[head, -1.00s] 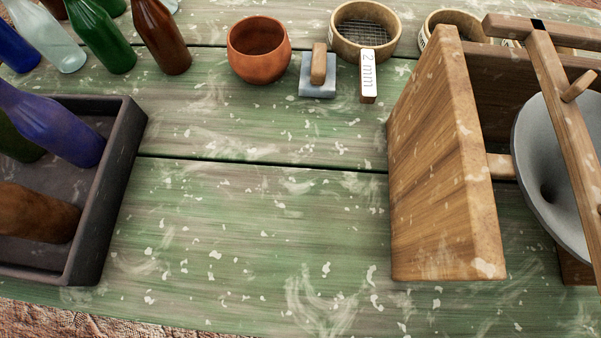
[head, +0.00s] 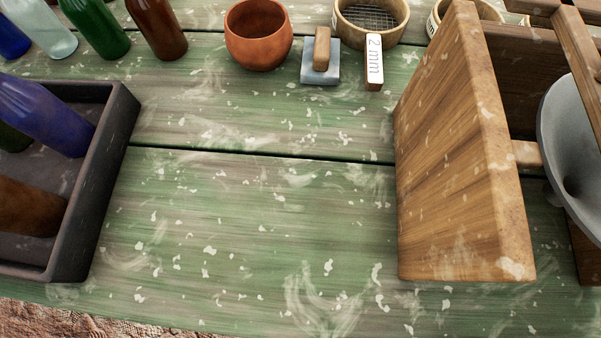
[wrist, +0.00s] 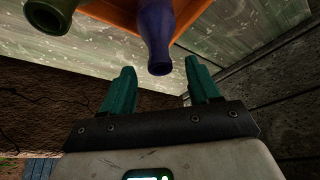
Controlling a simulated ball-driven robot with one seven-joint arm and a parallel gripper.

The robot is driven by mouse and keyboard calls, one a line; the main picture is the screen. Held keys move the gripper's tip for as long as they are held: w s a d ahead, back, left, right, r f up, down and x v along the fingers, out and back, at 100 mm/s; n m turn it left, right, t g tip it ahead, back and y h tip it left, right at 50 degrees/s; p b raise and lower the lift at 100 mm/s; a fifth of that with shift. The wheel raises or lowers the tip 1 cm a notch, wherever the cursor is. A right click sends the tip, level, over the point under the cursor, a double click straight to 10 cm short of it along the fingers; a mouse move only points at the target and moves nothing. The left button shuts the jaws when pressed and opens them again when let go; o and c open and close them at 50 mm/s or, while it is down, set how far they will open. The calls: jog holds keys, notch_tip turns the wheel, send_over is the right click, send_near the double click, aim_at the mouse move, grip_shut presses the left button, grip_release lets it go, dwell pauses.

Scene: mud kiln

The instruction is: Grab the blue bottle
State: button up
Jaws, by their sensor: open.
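A blue bottle (head: 45,115) lies tilted in a dark tray (head: 98,185) at the left edge of the head view, partly cut off. Another blue bottle (head: 12,40) stands at the back left corner. In the wrist view, my gripper (wrist: 160,72) has its two teal fingers apart and empty. The neck of a blue bottle (wrist: 156,35) points toward the space between the fingertips, a little beyond them. My gripper is not in the head view.
A brown bottle (head: 28,207) lies in the tray. A green bottle (wrist: 48,14) is left of the blue one in the wrist view. A clay pot (head: 258,38) and a wooden device (head: 460,160) stand on the green table (head: 250,220). The table's middle is clear.

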jog(key=b+x, duration=0.1)
jog(key=x, duration=0.3)
jog(key=shift+s+d, duration=0.1)
jog(key=shift+c, duration=0.3)
grip_shut()
